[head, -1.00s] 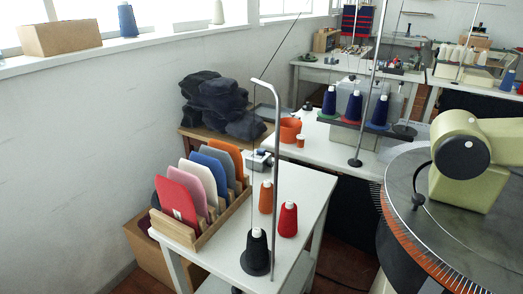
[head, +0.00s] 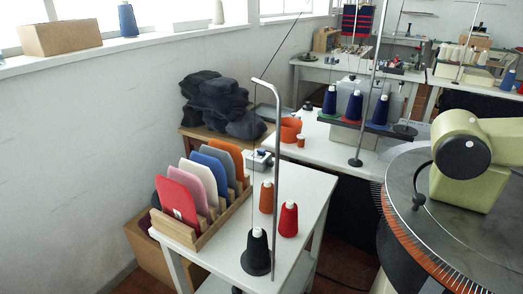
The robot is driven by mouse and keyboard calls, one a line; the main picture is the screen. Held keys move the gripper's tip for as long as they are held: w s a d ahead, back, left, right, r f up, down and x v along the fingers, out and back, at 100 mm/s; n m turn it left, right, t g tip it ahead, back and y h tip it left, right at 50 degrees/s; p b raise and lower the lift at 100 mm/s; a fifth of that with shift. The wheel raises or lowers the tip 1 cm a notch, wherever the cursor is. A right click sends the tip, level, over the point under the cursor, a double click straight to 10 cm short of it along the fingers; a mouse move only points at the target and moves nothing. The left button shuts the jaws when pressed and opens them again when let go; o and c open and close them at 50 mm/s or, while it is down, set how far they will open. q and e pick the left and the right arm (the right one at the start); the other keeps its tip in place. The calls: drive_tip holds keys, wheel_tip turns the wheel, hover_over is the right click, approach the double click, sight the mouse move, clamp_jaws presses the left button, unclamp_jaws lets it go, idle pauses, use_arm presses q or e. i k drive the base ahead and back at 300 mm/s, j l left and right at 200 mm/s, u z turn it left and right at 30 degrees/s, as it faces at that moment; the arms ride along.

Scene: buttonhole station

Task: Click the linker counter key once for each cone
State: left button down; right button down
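Three yarn cones stand upright on the near white table: a black cone (head: 256,252), a red cone (head: 288,219) and an orange cone (head: 267,197). Several dark blue cones, such as this one (head: 354,106), stand on a rack (head: 343,123) at the machine behind. A round linker dial (head: 440,235) with a pale green machine head (head: 465,150) fills the right side. A small grey metal device (head: 258,160) sits at the table's far edge; I cannot tell whether it is the counter or where its key is. Neither gripper is in view.
A wooden rack (head: 205,232) holds several coloured panels on the near table. A thin metal post (head: 276,180) rises from the table's front. Floor shows between table and dial.

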sight(260, 150)
drive_tip(key=i+j, duration=0.1)
drive_tip(key=j, duration=0.3)
drive_tip(key=i+j, duration=0.15)
drive_tip(key=j, duration=0.25)
drive_tip(key=i+j, duration=0.1)
drive_tip(key=j, duration=0.25)
drive_tip(key=i+j, duration=0.15)
drive_tip(key=j, duration=0.25)
drive_tip(key=i+j, duration=0.1)
drive_tip(key=j, duration=0.3)
drive_tip(key=i+j, duration=0.15)
drive_tip(key=j, duration=0.25)
drive_tip(key=i+j, duration=0.1)
drive_tip(key=j, duration=0.3)
drive_tip(key=i+j, duration=0.15)
drive_tip(key=j, duration=0.2)
